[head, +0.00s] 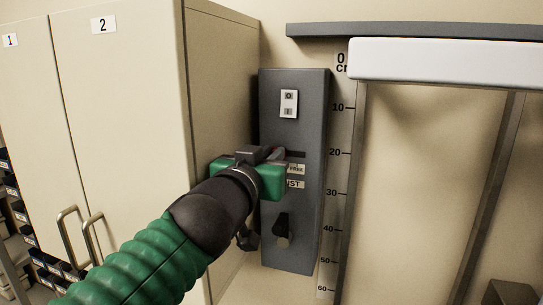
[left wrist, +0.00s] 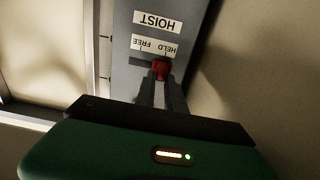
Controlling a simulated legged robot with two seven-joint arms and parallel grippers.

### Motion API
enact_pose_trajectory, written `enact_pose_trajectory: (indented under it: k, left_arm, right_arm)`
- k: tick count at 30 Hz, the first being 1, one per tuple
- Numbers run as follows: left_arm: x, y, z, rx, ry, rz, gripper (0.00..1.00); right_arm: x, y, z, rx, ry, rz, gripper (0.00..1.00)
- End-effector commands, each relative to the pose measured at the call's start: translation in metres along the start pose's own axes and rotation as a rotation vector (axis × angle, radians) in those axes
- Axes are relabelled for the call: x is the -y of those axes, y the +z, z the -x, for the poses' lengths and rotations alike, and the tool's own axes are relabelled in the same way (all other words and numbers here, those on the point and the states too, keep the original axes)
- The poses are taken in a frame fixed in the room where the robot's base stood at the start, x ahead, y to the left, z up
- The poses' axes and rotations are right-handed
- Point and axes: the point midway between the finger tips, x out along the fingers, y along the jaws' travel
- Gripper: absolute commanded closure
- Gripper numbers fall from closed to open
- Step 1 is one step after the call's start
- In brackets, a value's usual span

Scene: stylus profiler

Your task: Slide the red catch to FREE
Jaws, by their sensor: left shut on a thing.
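The red catch (left wrist: 160,69) sits on the grey panel (head: 305,235) marked HOIST. In the left wrist view, which shows the panel upside down, the catch is below the HELD/FREE label (left wrist: 155,46), nearer the HELD end. My left gripper (left wrist: 161,80) is shut on the catch, with a dark finger on each side of it. In the head view my left gripper (head: 280,155) reaches the panel from the left and hides most of the catch and the HELD word; FREE shows just to its right. My right gripper is not in view.
Below the catch the panel has a dark lever (head: 282,226); above it is a white switch plate (head: 289,104). A cream cabinet (head: 120,130) with doors numbered 1 and 2 stands close on the left. A centimetre scale (head: 337,150) and a white-topped frame (head: 445,62) stand right.

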Motion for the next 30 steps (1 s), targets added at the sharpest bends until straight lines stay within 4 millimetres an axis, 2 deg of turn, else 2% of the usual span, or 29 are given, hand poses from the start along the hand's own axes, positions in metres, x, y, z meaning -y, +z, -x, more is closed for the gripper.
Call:
enact_pose_trajectory:
  k: [26, 30]
  left_arm:
    - [-0.001, 0.001, -0.001, 0.002, 0.0, 0.0, 1.0]
    - [-0.01, 0.006, -0.002, -0.001, 0.002, -0.002, 1.0]
  right_arm:
    - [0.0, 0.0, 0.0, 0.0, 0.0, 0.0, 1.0]
    - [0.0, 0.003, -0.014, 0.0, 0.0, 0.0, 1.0]
